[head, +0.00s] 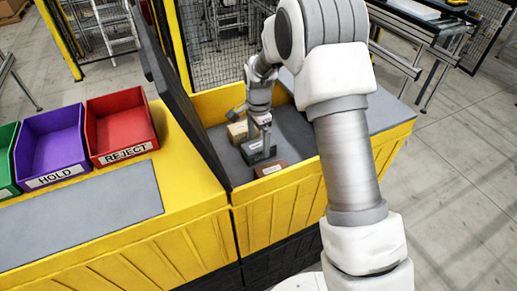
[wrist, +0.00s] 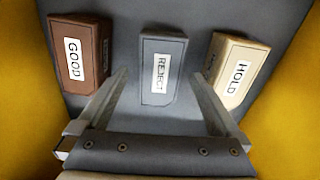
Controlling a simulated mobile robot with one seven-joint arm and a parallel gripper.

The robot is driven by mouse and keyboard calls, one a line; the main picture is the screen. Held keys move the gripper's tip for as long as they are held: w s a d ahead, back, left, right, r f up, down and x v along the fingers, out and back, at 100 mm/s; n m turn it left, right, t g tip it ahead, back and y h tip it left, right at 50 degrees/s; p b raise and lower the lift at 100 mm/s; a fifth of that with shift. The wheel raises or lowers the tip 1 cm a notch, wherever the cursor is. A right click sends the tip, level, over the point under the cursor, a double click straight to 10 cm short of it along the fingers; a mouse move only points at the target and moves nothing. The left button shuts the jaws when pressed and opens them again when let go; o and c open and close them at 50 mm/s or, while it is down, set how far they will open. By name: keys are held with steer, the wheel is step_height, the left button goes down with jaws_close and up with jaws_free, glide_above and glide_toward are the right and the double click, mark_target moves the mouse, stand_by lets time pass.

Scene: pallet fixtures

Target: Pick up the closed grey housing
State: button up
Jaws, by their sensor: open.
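The closed grey housing (wrist: 163,62) bears a white REJECT label and lies in the middle of the wrist view. In the head view it is the dark grey box (head: 255,152) in the yellow-walled bay, partly hidden by my gripper (head: 266,136). In the wrist view my gripper (wrist: 158,76) is open and empty, with one finger to each side of the grey housing's near part. The fingers look apart from it; how far they are above it I cannot tell.
A brown GOOD box (wrist: 80,55) lies left of the grey housing and a tan HOLD box (wrist: 235,70) lies right. Yellow walls flank the bay. A dark upright panel (head: 180,90) stands left of it. Red REJECT (head: 121,125) and purple HOLD (head: 50,147) bins stand further left.

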steer(key=shift+f, duration=1.15)
jaws_close()
steer(key=shift+r, duration=0.1)
